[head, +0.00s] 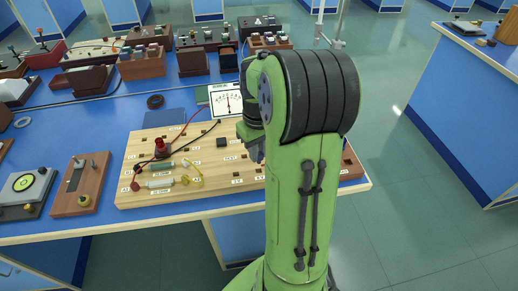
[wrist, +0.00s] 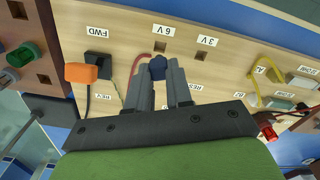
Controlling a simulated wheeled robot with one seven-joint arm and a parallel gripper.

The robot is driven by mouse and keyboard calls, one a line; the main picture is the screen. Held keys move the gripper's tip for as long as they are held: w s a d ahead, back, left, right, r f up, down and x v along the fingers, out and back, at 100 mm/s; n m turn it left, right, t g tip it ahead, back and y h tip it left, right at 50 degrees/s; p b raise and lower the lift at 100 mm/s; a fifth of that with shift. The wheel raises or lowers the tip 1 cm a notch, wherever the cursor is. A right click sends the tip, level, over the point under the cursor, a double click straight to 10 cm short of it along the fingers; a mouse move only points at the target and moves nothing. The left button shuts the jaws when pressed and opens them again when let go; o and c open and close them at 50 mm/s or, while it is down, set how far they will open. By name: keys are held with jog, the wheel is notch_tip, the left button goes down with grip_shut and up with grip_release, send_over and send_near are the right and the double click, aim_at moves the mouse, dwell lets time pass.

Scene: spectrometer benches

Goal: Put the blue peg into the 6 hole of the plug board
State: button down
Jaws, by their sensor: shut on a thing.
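The blue peg (wrist: 157,67) is between the fingertips of my gripper (wrist: 160,72) in the wrist view; the jaws are shut on it. The plug board (head: 135,192) is pale wood with labelled square holes. In the wrist view, the label "6 V" (wrist: 165,31) is just beyond the peg, with its dark hole (wrist: 160,45) between label and peg. The peg looks close to this hole, but its lower end is hidden, so I cannot tell the height gap. In the head view my gripper (head: 254,150) is over the board, largely hidden by my arm, and the peg is not visible.
The "3 V" hole (wrist: 202,55) lies to the right in the wrist view. A red lead (wrist: 139,60) runs beside the fingers. A meter (head: 228,101) stands behind the board.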

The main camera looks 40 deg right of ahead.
jog(key=shift+f+b, duration=1.85)
jog(key=shift+f, duration=0.6)
jog(key=c, duration=0.9)
grip_release()
jog(key=shift+c, duration=0.2)
notch_tip(320, 180, up, 16)
jog(key=p, duration=0.6)
jog(key=shift+p, duration=0.35)
jog(key=shift+a, duration=0.1)
